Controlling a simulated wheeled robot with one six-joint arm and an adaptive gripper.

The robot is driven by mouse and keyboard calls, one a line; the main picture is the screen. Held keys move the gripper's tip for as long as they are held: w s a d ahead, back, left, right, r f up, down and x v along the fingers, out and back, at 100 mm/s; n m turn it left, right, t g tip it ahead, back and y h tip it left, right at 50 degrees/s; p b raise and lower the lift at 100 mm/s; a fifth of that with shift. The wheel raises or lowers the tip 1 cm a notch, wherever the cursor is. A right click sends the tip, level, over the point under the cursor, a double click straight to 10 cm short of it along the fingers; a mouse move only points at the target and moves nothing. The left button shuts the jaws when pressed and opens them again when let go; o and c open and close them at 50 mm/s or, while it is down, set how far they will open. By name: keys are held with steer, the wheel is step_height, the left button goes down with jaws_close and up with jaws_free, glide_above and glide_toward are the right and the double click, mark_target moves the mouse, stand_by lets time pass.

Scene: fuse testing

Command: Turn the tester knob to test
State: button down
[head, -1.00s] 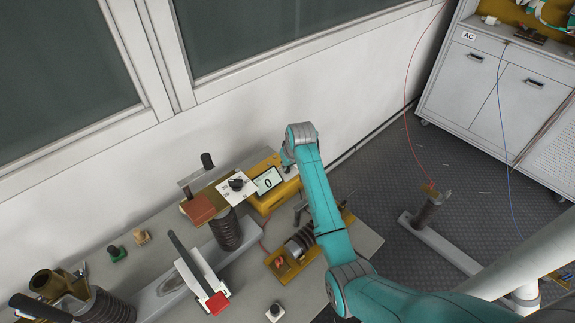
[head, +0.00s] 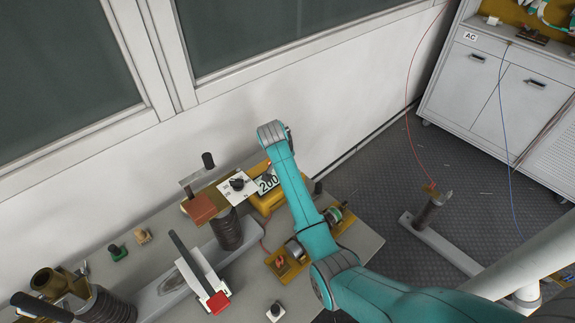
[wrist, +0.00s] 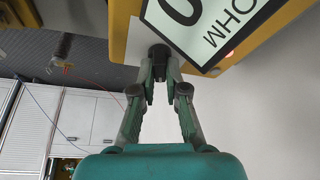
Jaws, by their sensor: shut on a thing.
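The yellow tester (head: 262,205) stands on the bench by the wall, with a display (head: 267,183) reading 200 in the part that shows. In the wrist view, the display (wrist: 205,28) shows part of a 0 and the word OHM, beside the yellow casing (wrist: 120,28). A small dark knob (wrist: 159,50) sits at the casing beside the display. My gripper (wrist: 159,72) is shut on this knob, its fingertips hiding part of it. In the head view, my arm hides the gripper and this knob.
A white dial plate (head: 226,192) with a black knob stands left of the display. The wall is close behind.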

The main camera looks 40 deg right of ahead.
steer(key=shift+m+g, duration=0.8)
steer(key=shift+m, duration=1.1)
steer(key=c, duration=1.2)
jaws_free()
steer(key=shift+f, duration=0.1)
steer(key=shift+w, duration=0.1)
steer(key=v, duration=1.2)
steer(key=shift+a, duration=0.2)
